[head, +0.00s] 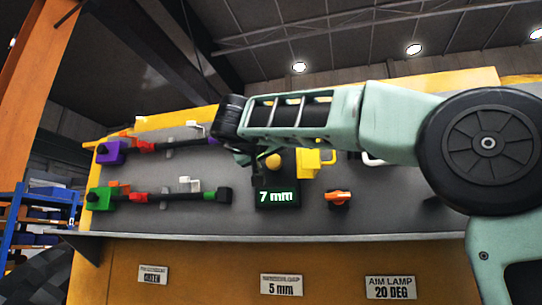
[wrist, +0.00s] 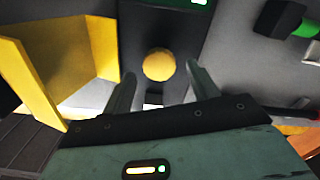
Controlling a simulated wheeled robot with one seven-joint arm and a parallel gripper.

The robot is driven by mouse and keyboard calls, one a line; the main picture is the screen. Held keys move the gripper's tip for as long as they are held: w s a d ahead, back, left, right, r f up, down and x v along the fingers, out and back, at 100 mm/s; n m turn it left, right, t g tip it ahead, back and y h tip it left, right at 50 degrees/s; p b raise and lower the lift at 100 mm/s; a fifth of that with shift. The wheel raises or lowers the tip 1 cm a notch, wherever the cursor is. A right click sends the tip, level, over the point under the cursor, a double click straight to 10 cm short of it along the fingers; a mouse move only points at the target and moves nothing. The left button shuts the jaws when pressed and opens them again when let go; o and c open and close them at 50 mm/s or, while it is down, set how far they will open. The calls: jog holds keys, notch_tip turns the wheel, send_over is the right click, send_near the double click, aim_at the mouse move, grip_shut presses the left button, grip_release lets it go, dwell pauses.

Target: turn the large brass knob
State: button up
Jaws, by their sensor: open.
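The round brass knob (wrist: 158,65) sits on a dark panel, between and just beyond the fingers of my gripper (wrist: 161,88) in the wrist view. The fingers are apart, one on each side of the knob, with gaps visible. Whether they reach around it in depth is unclear. In the head view the knob (head: 274,162) shows above a display (head: 278,197) reading "7 mm", and my gripper is mostly hidden by my arm. A plate (head: 281,285) below the shelf reads "5 mm".
A yellow box-like guard (head: 308,164) stands right of the knob in the head view; the guard (wrist: 62,68) is close to the left finger in the wrist view. An orange handle (head: 339,197) is lower right. Purple (head: 112,152) and green (head: 104,198) connectors with dark cables lie left.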

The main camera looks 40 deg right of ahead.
jog(key=shift+w+d, duration=0.45)
jog(key=shift+d, duration=0.1)
jog(key=c, duration=1)
